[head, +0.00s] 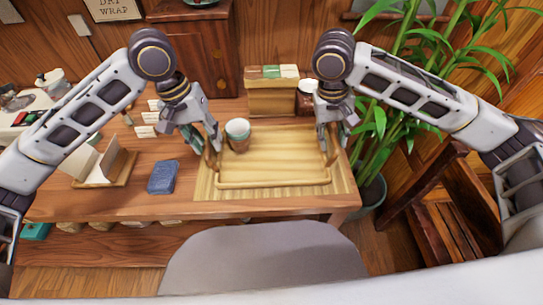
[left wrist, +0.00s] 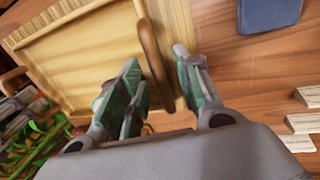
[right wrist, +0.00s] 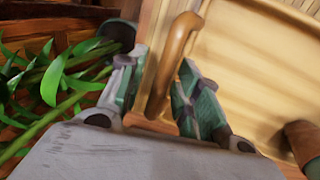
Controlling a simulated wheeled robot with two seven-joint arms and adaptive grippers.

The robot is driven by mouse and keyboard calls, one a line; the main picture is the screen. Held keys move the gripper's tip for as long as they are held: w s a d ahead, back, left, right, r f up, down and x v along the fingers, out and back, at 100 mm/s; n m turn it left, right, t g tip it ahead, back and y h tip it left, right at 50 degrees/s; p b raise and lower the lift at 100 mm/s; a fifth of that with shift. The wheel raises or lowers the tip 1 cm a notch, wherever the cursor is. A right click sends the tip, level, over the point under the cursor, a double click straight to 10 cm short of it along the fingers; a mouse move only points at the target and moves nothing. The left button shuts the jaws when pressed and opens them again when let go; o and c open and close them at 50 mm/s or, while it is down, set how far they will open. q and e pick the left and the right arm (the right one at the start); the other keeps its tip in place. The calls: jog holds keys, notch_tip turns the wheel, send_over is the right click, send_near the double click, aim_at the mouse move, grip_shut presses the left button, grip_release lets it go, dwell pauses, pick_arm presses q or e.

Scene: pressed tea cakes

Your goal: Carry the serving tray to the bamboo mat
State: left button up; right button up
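The serving tray (head: 285,165) is a pale wooden tray with a brown loop handle at each end. In the head view it lies over the bamboo mat (head: 204,188), whose pale border shows around it; it appears to rest there. My left gripper (head: 206,150) is at the tray's left handle. In the left wrist view its fingers are apart on either side of the handle (left wrist: 152,60), with gaps. My right gripper (head: 332,142) is at the right handle. In the right wrist view its fingers stand apart around that handle (right wrist: 175,58).
A blue packet (head: 163,177) and a paper holder (head: 103,168) lie to the left. A wooden box (head: 272,98) and a jar (head: 306,99) stand behind. A potted plant (head: 378,150) is at the right.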

pick_arm(q)
notch_tip(320, 180, up, 10)
jog(key=a, duration=0.2)
dwell(0.3)
pick_arm(e)
jog(key=shift+r, duration=0.1)
notch_tip(320, 180, up, 12)
jog(key=a, duration=0.2)
jog(key=shift+a+f, duration=0.2)
jog(key=shift+f, duration=0.05)
dwell(1.4)
jog(key=shift+r, duration=0.1)
dwell(0.5)
